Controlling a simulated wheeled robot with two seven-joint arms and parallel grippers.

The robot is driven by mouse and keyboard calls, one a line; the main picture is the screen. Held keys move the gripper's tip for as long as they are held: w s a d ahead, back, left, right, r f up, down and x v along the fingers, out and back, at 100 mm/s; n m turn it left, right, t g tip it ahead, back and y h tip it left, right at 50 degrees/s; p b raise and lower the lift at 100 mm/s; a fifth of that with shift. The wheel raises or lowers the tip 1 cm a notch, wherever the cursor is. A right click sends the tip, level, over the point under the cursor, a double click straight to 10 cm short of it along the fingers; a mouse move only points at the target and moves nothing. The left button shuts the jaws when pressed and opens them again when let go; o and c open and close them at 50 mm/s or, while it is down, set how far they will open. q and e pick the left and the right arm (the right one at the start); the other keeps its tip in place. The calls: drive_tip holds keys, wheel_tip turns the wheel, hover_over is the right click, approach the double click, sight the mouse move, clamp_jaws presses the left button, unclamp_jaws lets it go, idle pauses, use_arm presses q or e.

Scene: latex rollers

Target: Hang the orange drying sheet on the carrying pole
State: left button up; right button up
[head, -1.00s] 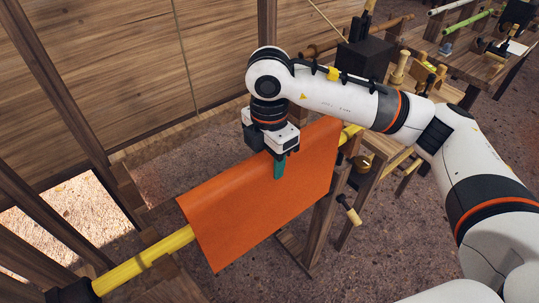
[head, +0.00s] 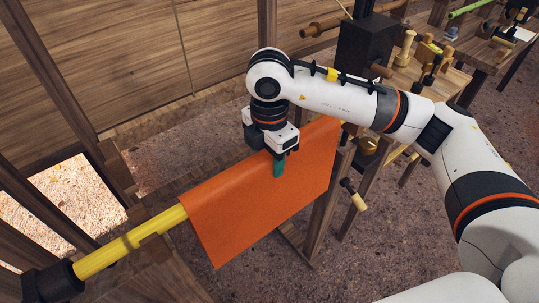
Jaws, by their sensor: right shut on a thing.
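The orange drying sheet (head: 250,205) is draped over the yellow carrying pole (head: 130,243), with its near side hanging down toward the floor. The pole runs from the lower left up toward the right, passing under the sheet. My right gripper (head: 279,165) is over the middle of the sheet's upper part, with a green fingertip against the orange surface. It is shut on the sheet. The sheet's far side is mostly hidden behind its front and the gripper. My left gripper is not in view.
A black end piece (head: 52,283) holds the pole's near end at lower left. A wooden stand with a crank handle (head: 354,195) is right of the sheet. Workbenches with tools (head: 487,50) stand at upper right. A plank wall (head: 130,60) rises behind.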

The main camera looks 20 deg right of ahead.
drive_tip(key=shift+f+b, duration=0.25)
drive_tip(key=shift+b, duration=0.1)
idle(0.4)
drive_tip(key=o, duration=1.2)
drive_tip(key=shift+c, duration=0.2)
